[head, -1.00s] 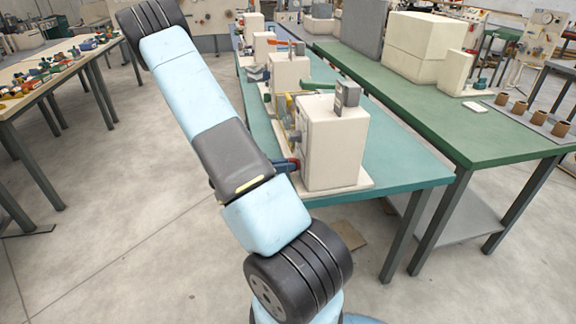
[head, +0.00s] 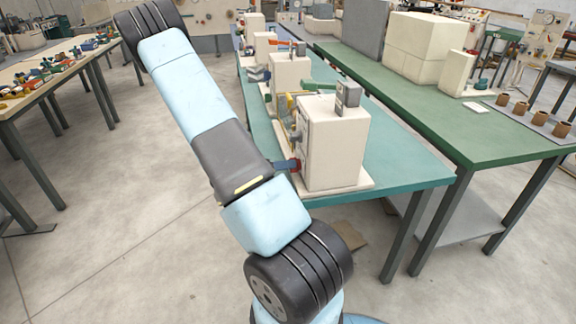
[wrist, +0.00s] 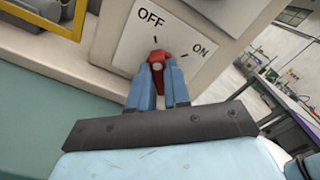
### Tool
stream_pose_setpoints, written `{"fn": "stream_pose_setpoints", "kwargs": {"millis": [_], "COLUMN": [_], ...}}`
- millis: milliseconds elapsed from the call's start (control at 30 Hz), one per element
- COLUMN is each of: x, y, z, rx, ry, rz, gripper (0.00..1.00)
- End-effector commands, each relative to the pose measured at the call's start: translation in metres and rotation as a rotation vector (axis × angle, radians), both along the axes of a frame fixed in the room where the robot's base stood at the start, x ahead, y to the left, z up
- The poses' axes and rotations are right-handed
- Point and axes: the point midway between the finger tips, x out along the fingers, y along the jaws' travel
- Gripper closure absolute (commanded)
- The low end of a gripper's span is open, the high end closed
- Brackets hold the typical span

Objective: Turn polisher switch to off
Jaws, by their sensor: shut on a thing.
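The red polisher switch (wrist: 157,56) sits on a white plate (wrist: 126,45) on the front of a cream machine. OFF is printed above the switch and ON to its right, each with a short tick. The switch's tip points upward, near the OFF tick; its exact angle is hard to tell. My gripper (wrist: 158,66) is shut on the switch, with one blue finger on each side. In the head view, my gripper (head: 287,164) is at the left face of the nearest cream machine (head: 333,145), and the switch is mostly hidden there.
The machine stands near the front end of a teal table (head: 410,167), with several other machines behind it. A green table (head: 470,140) is close on the right. A yellow frame (wrist: 75,25) shows left of the switch plate. Open floor lies to the left.

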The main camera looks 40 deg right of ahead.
Motion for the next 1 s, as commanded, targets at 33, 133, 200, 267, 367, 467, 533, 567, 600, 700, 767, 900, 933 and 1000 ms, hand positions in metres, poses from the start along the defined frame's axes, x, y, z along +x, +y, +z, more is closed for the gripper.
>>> {"fn": "stream_pose_setpoints", "kwargs": {"millis": [33,133,200,267,367,467,533,567,600,700,767,900,933,1000], "x": [-0.0015,-0.0013,-0.0013,-0.0012,-0.0011,-0.0009,-0.0009,-0.0009,-0.0007,-0.0005,-0.0003,0.0,0.0,0.0002], "y": [0.0,-0.0003,-0.0004,-0.0006,-0.0007,-0.001,-0.0011,-0.0011,-0.0011,-0.001,-0.001,-0.0009,-0.0009,-0.0006], "z": [-0.0005,-0.0005,-0.0004,-0.0003,-0.0002,0.0,0.0001,0.0001,0.0001,0.0002,0.0002,0.0003,0.0003,0.0003], "rx": [0.005,0.01,0.012,0.012,0.011,0.011,0.01,0.01,0.01,0.009,0.009,0.009,0.009,0.009], "ry": [0.008,0.016,0.019,0.019,0.018,0.018,0.017,0.017,0.017,0.017,0.017,0.016,0.016,0.016], "rz": [-0.003,-0.003,-0.003,-0.003,-0.002,-0.002,-0.002,-0.002,-0.002,-0.002,-0.001,-0.001,-0.001,-0.001], "gripper": [1.0,1.0,1.0,1.0,1.0,1.0,0.81,0.78,0.74,0.65,0.59,0.57,0.57,0.57]}}
